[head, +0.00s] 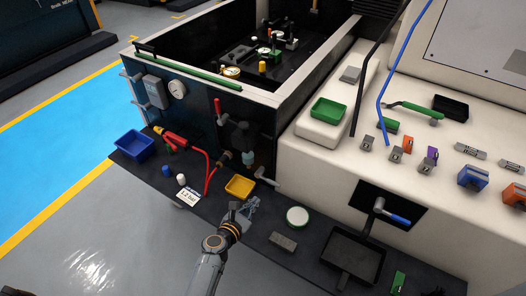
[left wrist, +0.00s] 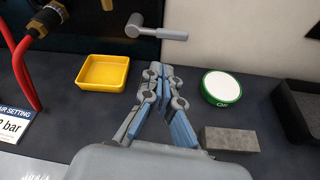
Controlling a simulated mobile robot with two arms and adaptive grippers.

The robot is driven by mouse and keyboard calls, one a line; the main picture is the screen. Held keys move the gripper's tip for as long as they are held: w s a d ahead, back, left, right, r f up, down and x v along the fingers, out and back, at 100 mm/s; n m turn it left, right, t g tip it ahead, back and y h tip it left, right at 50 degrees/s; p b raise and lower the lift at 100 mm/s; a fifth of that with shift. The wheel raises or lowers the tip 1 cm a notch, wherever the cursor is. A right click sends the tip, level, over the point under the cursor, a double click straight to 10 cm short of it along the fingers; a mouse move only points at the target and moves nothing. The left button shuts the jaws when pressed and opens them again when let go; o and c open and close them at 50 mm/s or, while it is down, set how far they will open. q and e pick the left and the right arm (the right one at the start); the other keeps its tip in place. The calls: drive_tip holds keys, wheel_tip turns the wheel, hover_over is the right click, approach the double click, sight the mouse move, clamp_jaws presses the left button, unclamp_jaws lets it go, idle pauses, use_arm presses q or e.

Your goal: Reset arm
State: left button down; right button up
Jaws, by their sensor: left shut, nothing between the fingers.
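My left gripper (head: 250,206) reaches in over the dark shelf (head: 225,212) at the front of the machine. It also shows in the left wrist view (left wrist: 158,72), with its fingers together and nothing between them. Its fingertips are to the right of a yellow tray (head: 240,186) and to the left of a round white and green tin (head: 297,216). My right gripper is not seen in either view.
A grey block (head: 283,241) lies right of my left gripper. A grey lever (head: 266,177) sticks out from the machine just beyond. A red hose (head: 208,175), a "1.2 bar" card (head: 189,197) and a blue bin (head: 132,145) are to the left. A black tray (head: 353,256) is at the right.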

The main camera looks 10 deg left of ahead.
use_arm(q)
drive_tip(key=s+d+r+m+g+h, duration=0.1)
drive_tip(key=s+r+m+g+h, duration=0.15)
drive_tip(key=s+m, duration=0.55)
drive_tip(key=s+d+r+m+g+h, duration=0.1)
drive_tip(key=s+d+r+m+g, duration=0.3)
drive_tip(key=m, duration=0.7)
drive_tip(key=s+a+r+m+g+y, duration=0.2)
drive_tip(key=s+a+m+y, duration=0.2)
drive_tip(key=s+a+m, duration=0.4)
drive_tip(key=s+a+r+m+g+y, duration=0.25)
drive_tip(key=s+a+m+y, duration=0.2)
drive_tip(key=s, duration=0.55)
wheel_tip(320, 180, down, 30)
drive_tip(key=h+b, duration=0.1)
drive_tip(key=b, duration=0.4)
drive_tip(key=s+a+f+m+g+b, duration=0.1)
drive_tip(key=s+a+f+b, duration=0.2)
drive_tip(key=s+f, duration=1.4)
wheel_tip(320, 180, down, 4)
drive_tip(key=shift+s+a+f+g+b, duration=0.1)
drive_tip(key=shift+s+a+g+b, duration=0.05)
drive_tip(key=shift+s+g+b, duration=0.15)
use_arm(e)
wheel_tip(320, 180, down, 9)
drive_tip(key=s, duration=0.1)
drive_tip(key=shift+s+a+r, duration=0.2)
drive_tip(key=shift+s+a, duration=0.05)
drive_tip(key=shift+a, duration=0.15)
